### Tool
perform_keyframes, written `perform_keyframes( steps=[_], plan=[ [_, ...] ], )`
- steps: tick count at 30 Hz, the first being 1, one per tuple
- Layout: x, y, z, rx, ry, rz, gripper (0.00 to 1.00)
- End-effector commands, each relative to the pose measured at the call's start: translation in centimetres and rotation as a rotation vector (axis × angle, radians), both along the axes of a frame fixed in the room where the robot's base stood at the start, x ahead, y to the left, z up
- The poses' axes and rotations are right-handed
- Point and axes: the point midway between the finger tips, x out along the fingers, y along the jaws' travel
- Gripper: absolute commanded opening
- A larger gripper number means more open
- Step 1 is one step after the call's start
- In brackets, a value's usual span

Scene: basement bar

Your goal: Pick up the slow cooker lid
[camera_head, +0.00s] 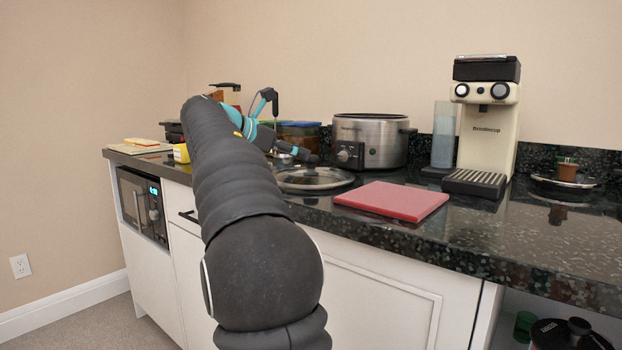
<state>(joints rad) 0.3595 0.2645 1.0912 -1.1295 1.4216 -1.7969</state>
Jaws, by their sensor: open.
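The slow cooker lid (322,182), a round glass lid with a metal rim, lies on the dark counter in front of the slow cooker (383,137). The cooker is silver with a dark rim and a front knob. My arm reaches from the bottom of the view over the counter. My gripper (306,157) is open, just above the far left part of the lid. It is small in view, and I cannot tell whether it touches the lid. My arm hides the left side of the lid area.
A red cutting board (392,200) lies right of the lid. A cream coffee machine (488,135) stands further right, and a small cup on a saucer (566,180) at far right. Jars with coloured lids (300,135) stand behind my gripper. The counter's front edge is close.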

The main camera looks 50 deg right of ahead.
Motion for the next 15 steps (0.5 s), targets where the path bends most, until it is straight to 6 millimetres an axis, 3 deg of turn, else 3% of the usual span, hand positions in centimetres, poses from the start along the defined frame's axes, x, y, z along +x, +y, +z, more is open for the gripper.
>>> perform_keyframes(
  steps=[10,15],
  plan=[
    [-0.3,-1.8,-1.1,0.001,-0.001,0.0,0.72],
    [-0.9,-3.8,-2.4,0.001,-0.001,-0.001,0.72]
  ],
)
